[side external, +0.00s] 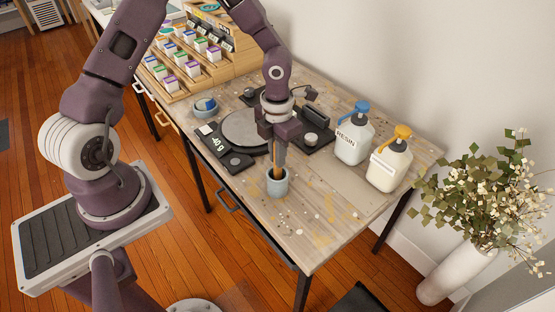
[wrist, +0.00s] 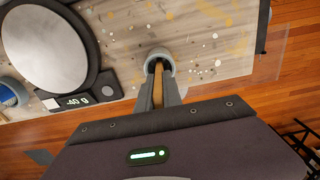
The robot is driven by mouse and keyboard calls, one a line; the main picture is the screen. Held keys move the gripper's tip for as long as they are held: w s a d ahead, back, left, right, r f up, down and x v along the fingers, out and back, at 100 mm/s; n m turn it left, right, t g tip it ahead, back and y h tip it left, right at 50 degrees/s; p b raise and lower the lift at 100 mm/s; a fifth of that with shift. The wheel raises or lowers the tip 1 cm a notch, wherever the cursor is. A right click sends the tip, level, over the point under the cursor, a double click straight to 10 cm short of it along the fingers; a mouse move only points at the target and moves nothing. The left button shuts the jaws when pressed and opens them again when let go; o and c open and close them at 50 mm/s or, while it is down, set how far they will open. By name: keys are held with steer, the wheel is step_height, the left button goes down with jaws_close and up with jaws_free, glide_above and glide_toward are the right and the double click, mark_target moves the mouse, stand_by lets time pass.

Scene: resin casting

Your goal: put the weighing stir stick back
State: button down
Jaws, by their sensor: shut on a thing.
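My gripper (side external: 279,158) points down over the table and is shut on the wooden stir stick (side external: 277,172). The stick's lower end is inside a small grey-blue cup (side external: 276,187) on the table's front part. In the wrist view, the stick (wrist: 158,72) runs between my fingers (wrist: 158,92) into the cup (wrist: 160,53). Whether the stick touches the cup's bottom is hidden. The black scale (side external: 236,160) with its round grey plate (side external: 244,130) stands just behind and left of the cup; the plate (wrist: 45,45) looks empty in the wrist view.
A resin bottle with a blue cap (side external: 354,137) and one with an orange cap (side external: 390,163) stand to the right. A small blue cup (side external: 205,106) is left of the scale. A wooden rack (side external: 190,75) with small jars is at the back left. The table's front right is clear.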

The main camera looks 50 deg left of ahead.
steer(key=shift+f, duration=0.7)
steer(key=c, duration=1.5)
jaws_free()
